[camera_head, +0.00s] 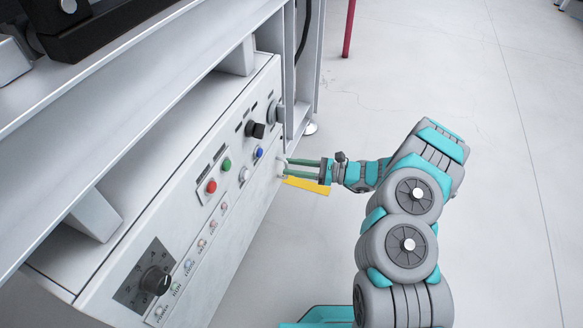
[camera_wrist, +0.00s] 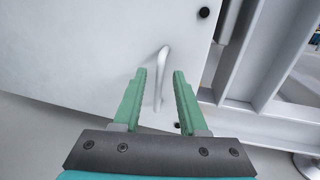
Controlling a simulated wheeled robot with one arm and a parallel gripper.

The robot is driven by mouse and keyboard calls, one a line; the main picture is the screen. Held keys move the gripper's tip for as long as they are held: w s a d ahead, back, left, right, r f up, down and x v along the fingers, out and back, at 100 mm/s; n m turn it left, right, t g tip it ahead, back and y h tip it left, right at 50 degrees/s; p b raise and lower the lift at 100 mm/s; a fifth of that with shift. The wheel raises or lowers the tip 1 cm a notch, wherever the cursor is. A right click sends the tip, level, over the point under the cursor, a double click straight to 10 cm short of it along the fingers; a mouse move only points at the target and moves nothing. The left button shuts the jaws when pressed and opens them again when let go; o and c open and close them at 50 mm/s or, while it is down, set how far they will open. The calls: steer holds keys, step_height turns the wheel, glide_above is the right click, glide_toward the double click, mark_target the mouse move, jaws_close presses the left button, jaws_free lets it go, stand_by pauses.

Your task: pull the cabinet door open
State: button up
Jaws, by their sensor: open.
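The cabinet door (camera_wrist: 70,50) is a flat light-grey panel that looks shut. A pale bar handle (camera_wrist: 162,70) stands on it near its right edge in the wrist view. My gripper (camera_wrist: 161,73) is open, its two green fingers pointing at the door with the handle between them in the picture. I cannot tell whether either finger touches the handle. In the head view my gripper (camera_head: 284,168) is at the right end of the cabinet front (camera_head: 180,225), close against it, and its fingers partly hide the handle.
The control panel has a red button (camera_head: 211,187), a green button (camera_head: 227,165), a blue button (camera_head: 259,153) and a dark knob (camera_head: 155,281). A metal frame post (camera_head: 300,80) stands beside the cabinet. A yellow floor marking (camera_head: 310,186) lies below my gripper. Open floor (camera_head: 400,60) lies to the right.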

steer(key=shift+a, duration=0.4)
steer(key=shift+c, duration=0.4)
jaws_close()
stand_by(0.8)
